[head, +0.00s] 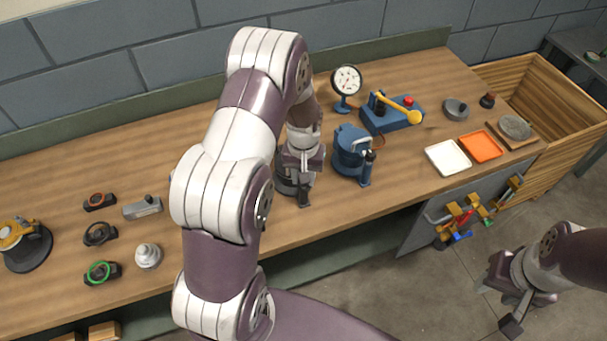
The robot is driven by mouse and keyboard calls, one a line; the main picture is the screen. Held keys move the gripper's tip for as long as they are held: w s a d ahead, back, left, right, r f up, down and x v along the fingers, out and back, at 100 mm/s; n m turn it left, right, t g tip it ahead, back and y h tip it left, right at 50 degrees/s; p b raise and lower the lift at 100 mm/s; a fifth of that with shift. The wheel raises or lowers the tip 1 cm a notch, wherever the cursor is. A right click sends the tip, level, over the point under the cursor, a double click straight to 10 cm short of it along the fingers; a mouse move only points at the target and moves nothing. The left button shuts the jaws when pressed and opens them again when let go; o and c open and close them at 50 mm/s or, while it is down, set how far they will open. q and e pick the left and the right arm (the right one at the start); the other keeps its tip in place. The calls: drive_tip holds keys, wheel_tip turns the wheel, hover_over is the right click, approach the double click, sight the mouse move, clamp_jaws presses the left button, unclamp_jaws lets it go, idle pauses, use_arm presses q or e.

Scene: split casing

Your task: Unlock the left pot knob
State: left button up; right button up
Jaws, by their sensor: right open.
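A blue pot-like casing (350,148) stands on the bench near the middle, with a dark upright clamp or knob (368,160) at its front right. The left gripper points down at that body. Its fingers are too hidden to tell whether they touch it or are shut, and no left knob shows clearly. My right gripper (497,305) is open and empty, over the floor off the bench's front at lower right.
A dial gauge (346,82) and a blue fixture with a yellow lever (400,112) stand behind. White (447,158) and orange (481,146) trays lie at right. Several small parts, including a green-ringed one (102,272), sit at left. A wooden bin (548,90) stands beyond the bench.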

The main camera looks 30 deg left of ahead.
use_arm(q)
drive_tip(key=n, duration=0.7)
drive_tip(key=shift+w+r, duration=0.1)
drive_tip(key=shift+w, duration=0.05)
drive_tip(key=n, duration=0.4)
drive_tip(key=shift+n, duration=2)
drive_tip(key=o, duration=0.8)
drive_tip(key=shift+o, duration=1.3)
drive_tip(key=shift+a, duration=0.1)
